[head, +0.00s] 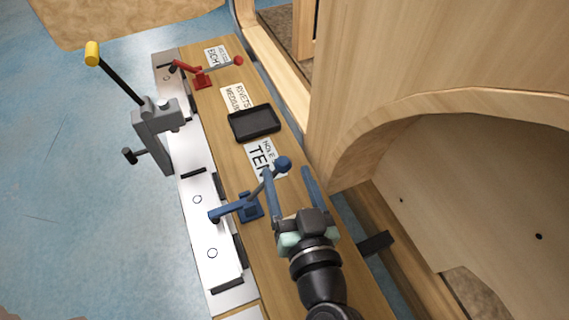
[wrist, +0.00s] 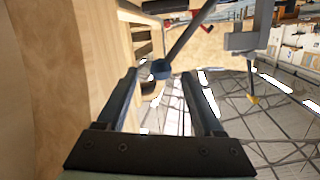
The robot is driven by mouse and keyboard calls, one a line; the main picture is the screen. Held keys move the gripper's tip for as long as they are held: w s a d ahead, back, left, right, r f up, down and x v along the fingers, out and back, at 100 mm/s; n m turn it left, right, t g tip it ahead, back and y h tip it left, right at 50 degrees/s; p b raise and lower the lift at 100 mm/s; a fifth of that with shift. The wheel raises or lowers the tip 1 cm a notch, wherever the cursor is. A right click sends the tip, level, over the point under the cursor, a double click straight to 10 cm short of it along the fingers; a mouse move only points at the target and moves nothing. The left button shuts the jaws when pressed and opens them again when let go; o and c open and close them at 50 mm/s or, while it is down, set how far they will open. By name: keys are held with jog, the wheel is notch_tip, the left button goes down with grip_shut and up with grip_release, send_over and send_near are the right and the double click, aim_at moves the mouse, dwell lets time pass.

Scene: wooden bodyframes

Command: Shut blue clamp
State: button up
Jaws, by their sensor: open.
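The blue clamp (head: 249,207) sits on the wooden ledge. Its bar points left over the white metal strip, and its handle slants toward the upper right, ending in a round blue ball knob (head: 283,163). My gripper (head: 287,171) is open and empty, its two blue-grey fingers pointing up the picture on the right side of the clamp. In the wrist view the ball knob (wrist: 161,69) appears between the fingertips (wrist: 160,75), seemingly just beyond them; I cannot tell whether they touch. The clamp's handle (wrist: 190,38) runs up and right from the knob.
A red clamp (head: 201,79), a black tray (head: 254,122) and paper labels (head: 238,97) lie farther along the ledge. A grey clamp with a yellow-tipped lever (head: 156,125) stands at the left. A curved wooden wall (head: 430,80) rises close on the right.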

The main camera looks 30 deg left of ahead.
jog(key=b+v, duration=0.1)
jog(key=v, duration=0.8)
jog(key=shift+f, duration=0.1)
